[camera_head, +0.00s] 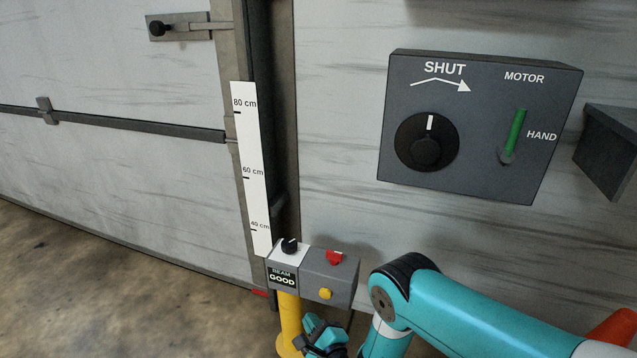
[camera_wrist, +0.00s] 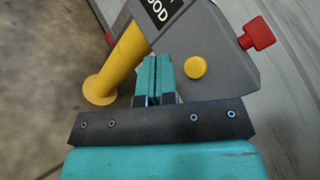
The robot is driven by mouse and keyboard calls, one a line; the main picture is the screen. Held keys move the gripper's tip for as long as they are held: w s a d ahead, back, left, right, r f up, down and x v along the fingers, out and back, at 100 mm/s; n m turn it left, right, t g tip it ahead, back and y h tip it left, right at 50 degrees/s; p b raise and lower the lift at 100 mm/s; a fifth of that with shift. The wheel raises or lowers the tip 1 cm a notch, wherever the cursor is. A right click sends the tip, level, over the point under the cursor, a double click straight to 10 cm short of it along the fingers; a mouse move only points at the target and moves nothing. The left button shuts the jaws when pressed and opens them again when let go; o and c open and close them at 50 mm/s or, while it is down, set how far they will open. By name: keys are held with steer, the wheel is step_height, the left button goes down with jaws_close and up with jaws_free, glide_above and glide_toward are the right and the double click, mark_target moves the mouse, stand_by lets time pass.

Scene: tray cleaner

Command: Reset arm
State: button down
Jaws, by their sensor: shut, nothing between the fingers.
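My gripper (camera_head: 325,336) is at the bottom of the head view, just below the grey control box (camera_head: 329,274) on a yellow post (camera_head: 289,318). In the wrist view my gripper (camera_wrist: 155,62) has its two teal fingers together with nothing between them. The box's yellow button (camera_wrist: 196,67) is just right of the fingertips, and its red knob (camera_wrist: 258,33) is further up to the right. I cannot tell whether the fingers touch the box. My teal arm reaches in from the lower right of the head view.
A dark wall box (camera_head: 478,128) has a round black dial (camera_head: 427,142) under "SHUT" and a green lever (camera_head: 515,133) pointing up at "MOTOR". A white height scale (camera_head: 250,168) stands beside the large panelled door (camera_head: 120,80). Bare floor (camera_head: 120,290) lies at the left.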

steer(key=w+a+r+n+g+y, duration=0.2)
steer(key=a+r+n, duration=0.15)
steer(key=r, duration=0.45)
steer(key=w+a+r+n+g+y, duration=0.2)
steer(key=a+r+n, duration=0.1)
steer(key=r+n, duration=0.3)
step_height(320, 180, up, 13)
steer(key=s+n+g+y, duration=0.1)
steer(key=s+n+g, duration=0.2)
steer(key=n+g, duration=0.25)
steer(key=s+d+r+n+g+h, duration=0.3)
steer(key=s+d+r+n, duration=0.55)
steer(key=s+r, duration=0.2)
steer(key=s+d+r+n+g+h, duration=0.3)
steer(key=s+d+n+h, duration=0.15)
steer(key=s+d, duration=1)
step_height(320, 180, up, 26)
steer(key=s+h+p, duration=0.1)
steer(key=s+p, duration=0.1)
steer(key=p, duration=2.4)
steer(key=shift+a+r, duration=0.25)
steer(key=shift+a, duration=0.05)
